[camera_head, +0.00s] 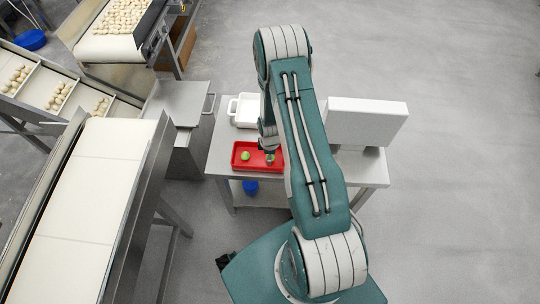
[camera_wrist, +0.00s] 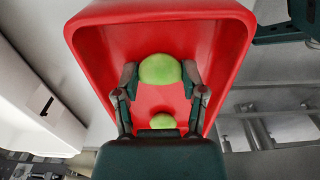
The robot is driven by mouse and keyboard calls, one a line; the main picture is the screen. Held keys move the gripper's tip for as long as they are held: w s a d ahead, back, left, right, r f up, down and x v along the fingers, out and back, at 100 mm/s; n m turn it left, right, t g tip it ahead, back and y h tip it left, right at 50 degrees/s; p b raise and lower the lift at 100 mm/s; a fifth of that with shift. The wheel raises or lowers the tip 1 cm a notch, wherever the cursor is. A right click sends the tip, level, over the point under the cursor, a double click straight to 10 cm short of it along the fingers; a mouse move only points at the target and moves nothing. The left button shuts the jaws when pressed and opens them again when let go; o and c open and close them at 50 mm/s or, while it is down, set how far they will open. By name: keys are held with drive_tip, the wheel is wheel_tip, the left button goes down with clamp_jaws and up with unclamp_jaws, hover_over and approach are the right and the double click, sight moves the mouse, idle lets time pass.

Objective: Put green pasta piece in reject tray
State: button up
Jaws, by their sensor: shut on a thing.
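The red reject tray (camera_head: 237,168) sits on a small metal table; it also fills the middle of the wrist view (camera_wrist: 232,60). My gripper (camera_head: 270,158) is at the tray's right part in the head view. In the wrist view my gripper (camera_wrist: 160,76) is shut on a round green pasta piece (camera_wrist: 160,69), with a fingertip on each side. The held piece is over or inside the tray; I cannot tell whether it touches the floor. A second green piece (camera_wrist: 163,121) is partly hidden by my gripper. In the head view, one green piece (camera_head: 245,155) lies in the tray's left part.
A white bin (camera_head: 246,110) stands behind the red tray. A white box (camera_head: 366,120) stands on the table's right part. Conveyors (camera_head: 85,190) with pale pasta lie to the left. A blue object (camera_head: 250,187) is under the table.

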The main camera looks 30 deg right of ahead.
drive_tip(key=o, duration=0.8)
drive_tip(key=shift+c, duration=0.2)
drive_tip(key=s+a+r+m+t, duration=0.1)
drive_tip(key=s+a+r+m, duration=0.2)
drive_tip(key=r, duration=1.5)
drive_tip(key=a+r+m+t, duration=0.2)
drive_tip(key=a+r, duration=0.2)
drive_tip(key=r, duration=1.5)
drive_tip(key=s+a+r+m+t, duration=0.1)
drive_tip(key=s+a+r+m, duration=0.2)
drive_tip(key=s+r, duration=0.3)
drive_tip(key=s+a+r+m+t, duration=0.1)
drive_tip(key=s+a+r+m, duration=0.2)
drive_tip(key=s+r, duration=0.3)
drive_tip(key=s, duration=0.3)
drive_tip(key=shift+s+a+r+t, duration=0.2)
drive_tip(key=shift+s+r+t, duration=0.1)
drive_tip(key=shift+s, duration=0.1)
